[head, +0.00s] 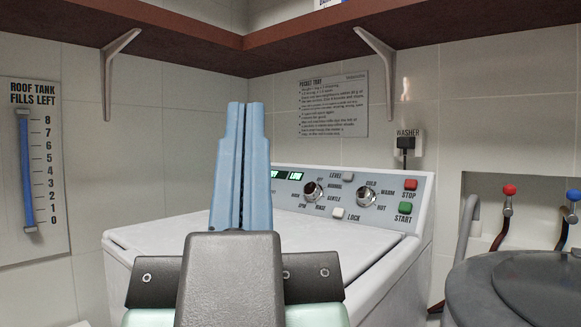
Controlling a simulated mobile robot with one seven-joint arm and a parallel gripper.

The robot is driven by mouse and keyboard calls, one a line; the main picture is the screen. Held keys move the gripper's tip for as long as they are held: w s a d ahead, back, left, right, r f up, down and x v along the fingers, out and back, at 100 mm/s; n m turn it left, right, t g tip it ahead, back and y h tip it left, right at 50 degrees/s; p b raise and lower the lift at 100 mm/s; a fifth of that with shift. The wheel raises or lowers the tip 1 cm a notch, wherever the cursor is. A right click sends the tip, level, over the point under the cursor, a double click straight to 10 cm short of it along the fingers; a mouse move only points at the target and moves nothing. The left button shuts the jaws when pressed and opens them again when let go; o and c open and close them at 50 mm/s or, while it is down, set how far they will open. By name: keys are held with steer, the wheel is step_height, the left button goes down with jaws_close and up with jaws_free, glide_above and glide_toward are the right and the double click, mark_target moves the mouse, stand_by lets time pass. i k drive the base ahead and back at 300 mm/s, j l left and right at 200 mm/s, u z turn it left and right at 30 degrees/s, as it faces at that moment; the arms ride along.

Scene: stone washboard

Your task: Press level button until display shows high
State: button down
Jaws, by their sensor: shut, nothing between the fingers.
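The washer (322,262) has a slanted control panel at its back.
The panel also has two round dials (314,190), a white lock button (339,213), a red stop button (410,184) and a green start button (405,208). A dark round lid (530,285) stands at right. A shelf (330,25) with brackets hangs above.

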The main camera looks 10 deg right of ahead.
mark_target(347, 176)
steer(key=i+j+z, duration=0.1)
steer(key=i+j, duration=0.3)
steer(key=i+j+z, duration=0.1)
steer(key=i+j, duration=0.3)
steer(key=j, duration=0.15)
steer(key=i+j, duration=0.4)
steer(key=j, duration=0.15)
steer(key=l+z, duration=0.05)
